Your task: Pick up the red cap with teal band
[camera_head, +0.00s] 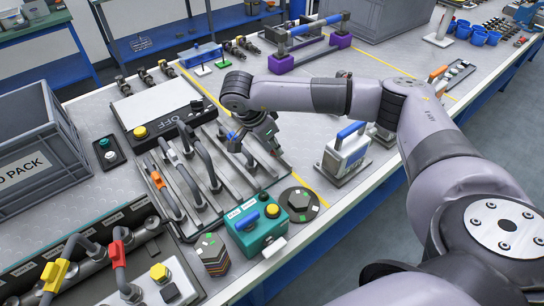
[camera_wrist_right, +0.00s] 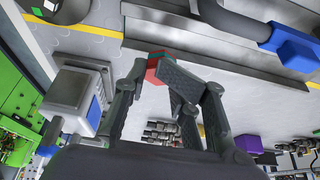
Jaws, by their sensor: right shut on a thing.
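The red cap with teal band (camera_wrist_right: 154,66) shows in the right wrist view, between the fingertips of my right gripper (camera_wrist_right: 157,80). The gripper is shut on it; the finger on the right covers part of the cap. In the head view my right gripper (camera_head: 251,146) points down over the grey metal rails in the middle of the bench, and the cap cannot be made out there. My left gripper is not in view.
A teal box (camera_head: 256,235) with a blue handle stands at the front of the bench, beside a dark round base (camera_head: 299,204). A white device with a blue handle (camera_head: 345,155) stands right of the gripper. A grey crate (camera_head: 38,150) is at the left.

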